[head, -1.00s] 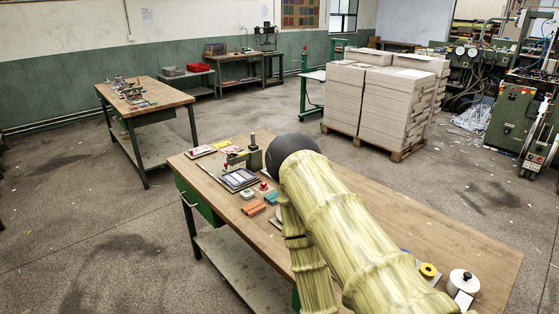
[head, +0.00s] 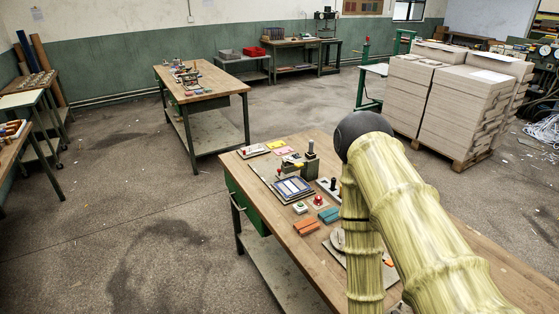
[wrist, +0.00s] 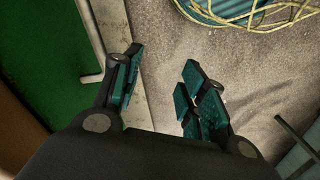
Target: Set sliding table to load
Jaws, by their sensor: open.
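I cannot pick out for certain which part is the sliding table. On the near workbench (head: 440,207), a flat framed panel (head: 292,187) lies beside a dark upright post (head: 311,158) on a small fixture.
Orange blocks (head: 306,225) and a teal block (head: 329,214) lie near the bench's front edge. A second bench (head: 215,78) stands behind, and greyboard stacks (head: 455,110) stand on a pallet. Yellow cord (wrist: 250,15) lies at the wrist view's top. Open floor lies left of the near bench.

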